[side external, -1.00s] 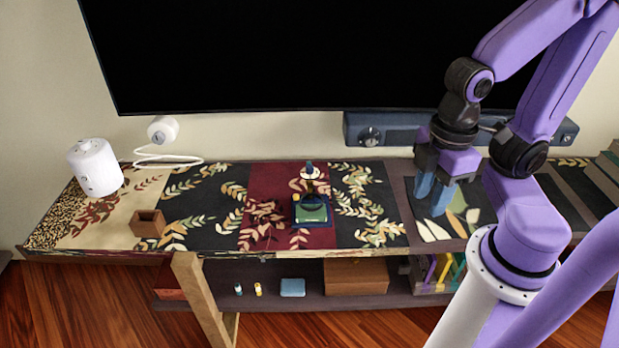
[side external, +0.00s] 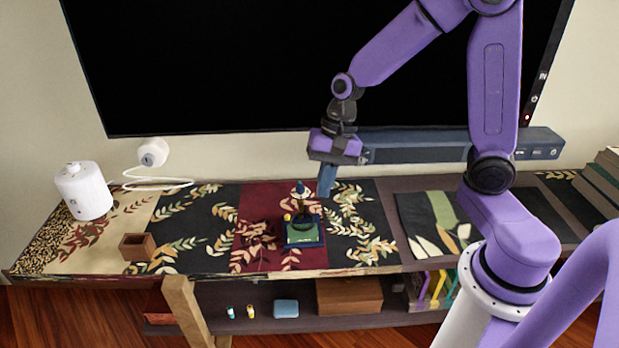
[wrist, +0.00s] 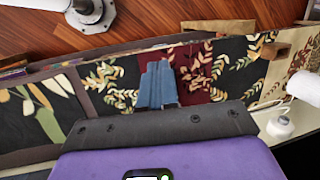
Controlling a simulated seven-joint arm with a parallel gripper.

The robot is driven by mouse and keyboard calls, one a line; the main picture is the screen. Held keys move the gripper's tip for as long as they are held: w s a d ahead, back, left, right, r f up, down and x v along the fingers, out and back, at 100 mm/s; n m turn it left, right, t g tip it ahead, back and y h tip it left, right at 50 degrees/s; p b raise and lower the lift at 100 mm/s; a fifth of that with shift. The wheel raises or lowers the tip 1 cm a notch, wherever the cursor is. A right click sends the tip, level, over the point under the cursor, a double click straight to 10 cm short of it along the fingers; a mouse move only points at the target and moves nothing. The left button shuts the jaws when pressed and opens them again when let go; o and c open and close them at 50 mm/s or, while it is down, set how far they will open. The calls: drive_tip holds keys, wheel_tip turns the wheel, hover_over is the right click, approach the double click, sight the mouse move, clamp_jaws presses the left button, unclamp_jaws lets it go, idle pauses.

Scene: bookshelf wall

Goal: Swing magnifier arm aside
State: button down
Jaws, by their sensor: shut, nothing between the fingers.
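The magnifier stand (side external: 304,232) is on the dark red and black leaf-patterned part of the shelf top. It has a green-topped square base, a short upright post and a small pale head with a blue knob at its top. My gripper (side external: 327,180) is just right of the stand's head in the side view, with its blue fingers pointing down. The fingers are together and empty. Whether they touch the head cannot be told. In the wrist view the closed fingers (wrist: 156,84) cover part of the shelf top, and the magnifier is largely hidden behind them.
A brown box (side external: 137,247) and a white canister (side external: 84,191) stand at the left. A white corded device (side external: 153,153) is near the wall. A dark blue soundbar (side external: 440,146) lies behind my gripper, below the black screen (side external: 250,70). Books (side external: 600,185) are far right.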

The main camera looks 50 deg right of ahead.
drive_tip(key=w+d+f+m+t, duration=0.2)
drive_tip(key=w+d+f+m, duration=0.4)
drive_tip(key=d+m, duration=0.5)
drive_tip(key=w+d+f+m+t, duration=0.2)
drive_tip(key=w+d+f+m, duration=0.1)
drive_tip(key=w+d+m, duration=0.65)
drive_tip(key=x, duration=1.1)
drive_tip(key=shift+w+r+m+h, duration=0.2)
drive_tip(key=shift+w+m+h, duration=0.15)
drive_tip(key=shift+m+h, duration=0.1)
